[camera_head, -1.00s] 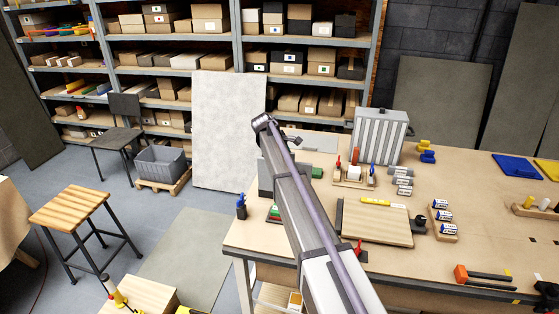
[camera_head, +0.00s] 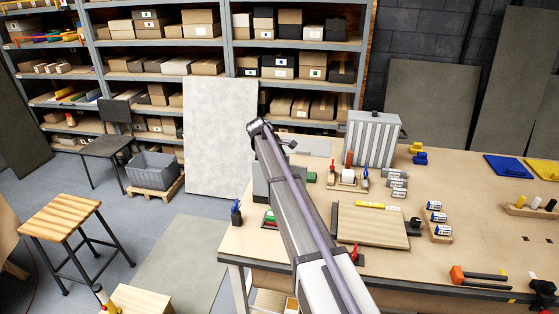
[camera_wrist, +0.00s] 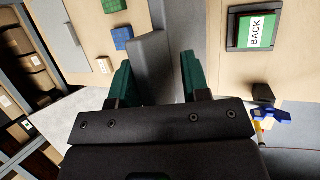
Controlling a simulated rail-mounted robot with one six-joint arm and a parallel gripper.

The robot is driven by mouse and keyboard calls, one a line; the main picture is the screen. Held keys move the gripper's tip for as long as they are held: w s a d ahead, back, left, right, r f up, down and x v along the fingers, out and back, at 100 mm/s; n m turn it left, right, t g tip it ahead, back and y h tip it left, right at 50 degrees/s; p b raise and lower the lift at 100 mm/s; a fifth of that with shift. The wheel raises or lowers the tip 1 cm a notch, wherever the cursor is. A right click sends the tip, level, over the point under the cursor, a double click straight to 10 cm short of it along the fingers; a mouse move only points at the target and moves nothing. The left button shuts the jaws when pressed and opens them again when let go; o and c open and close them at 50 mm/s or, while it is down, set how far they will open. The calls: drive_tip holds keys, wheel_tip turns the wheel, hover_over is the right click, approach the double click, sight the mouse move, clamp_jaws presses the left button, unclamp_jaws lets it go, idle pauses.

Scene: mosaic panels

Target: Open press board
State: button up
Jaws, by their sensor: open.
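My gripper (camera_wrist: 158,75) shows in the wrist view with its two green fingers apart. A dark grey bar (camera_wrist: 150,62) and a paler grey strip (camera_wrist: 186,22) lie between the fingers in the picture; I cannot tell how far below them these are. No contact shows. In the head view my arm hides my gripper and most of a grey upright piece (camera_head: 262,182) at the table's left end. I cannot tell for sure which part is the press board. A green pad marked BACK (camera_wrist: 258,30) sits in a dark frame right of the fingers.
A wooden board (camera_head: 372,228) with a yellow strip lies mid-table. A ribbed grey case (camera_head: 371,138) stands behind it.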

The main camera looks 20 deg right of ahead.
drive_tip(key=w+p+v, duration=0.1)
drive_tip(key=p+v, duration=0.8)
drive_tip(key=v, duration=0.1)
drive_tip(key=shift+s+r, duration=0.25)
drive_tip(key=shift+s, duration=0.1)
drive_tip(key=s+a+f+m+y+b, duration=0.2)
drive_tip(key=s+f+m+b, duration=0.2)
drive_tip(key=s, duration=1)
drive_tip(key=s+a+f+m+y+b, duration=0.2)
drive_tip(key=s+f+b, duration=0.7)
drive_tip(key=s, duration=0.5)
drive_tip(key=s+a+f+m+g+y+b, duration=0.1)
drive_tip(key=s+a+f+m+b, duration=0.2)
drive_tip(key=s, duration=1.2)
wheel_tip(320, 180, down, 7)
drive_tip(key=m+b, duration=0.2)
drive_tip(key=b, duration=0.2)
drive_tip(key=shift+r+m+y, duration=0.25)
drive_tip(key=shift+m+y, duration=0.05)
drive_tip(key=shift+y, duration=0.1)
